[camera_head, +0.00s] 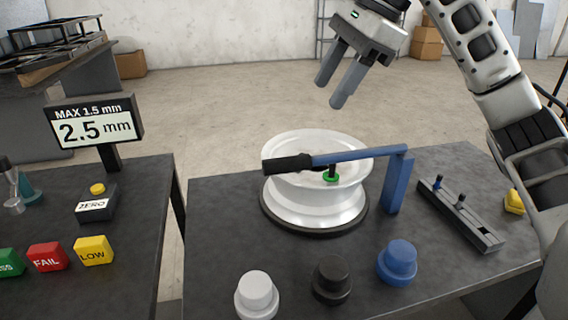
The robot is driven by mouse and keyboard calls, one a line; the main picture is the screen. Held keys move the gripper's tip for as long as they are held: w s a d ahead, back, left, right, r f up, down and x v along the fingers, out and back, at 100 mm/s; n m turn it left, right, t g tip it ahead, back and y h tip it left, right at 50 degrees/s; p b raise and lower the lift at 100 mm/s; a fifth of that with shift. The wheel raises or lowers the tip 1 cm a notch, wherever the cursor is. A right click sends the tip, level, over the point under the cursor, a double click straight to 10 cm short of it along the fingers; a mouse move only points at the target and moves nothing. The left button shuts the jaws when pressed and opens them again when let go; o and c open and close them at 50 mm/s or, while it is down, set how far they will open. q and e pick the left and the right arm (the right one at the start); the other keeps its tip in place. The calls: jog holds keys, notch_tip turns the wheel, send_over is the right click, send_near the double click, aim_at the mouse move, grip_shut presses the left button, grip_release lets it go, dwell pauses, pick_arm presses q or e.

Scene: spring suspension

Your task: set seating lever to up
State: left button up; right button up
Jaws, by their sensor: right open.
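The seating lever is a blue arm (362,155) hinged on a blue post (395,187), with a black grip (288,164) at its left end. It lies about level across the top of a white flanged spool (315,208). A black plunger with a green ring (331,178) hangs under the lever at the spool's centre. My right gripper (329,93) is above and behind the lever, open and empty, clear of it. My left gripper is out of view.
White (257,293), black (332,279) and blue (397,261) knobs stand at the front. A slotted rail (460,213) lies right. On the left table are a ZERO button box (96,203), FAIL (47,257) and LOW (93,250) buttons, and a display (95,125) reading 2.5 mm.

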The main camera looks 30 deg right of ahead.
aim_at(289, 158)
jog(key=x, duration=1.5)
jog(key=shift+s+a+f, duration=0.1)
jog(key=shift+a+f, duration=0.05)
grip_shut()
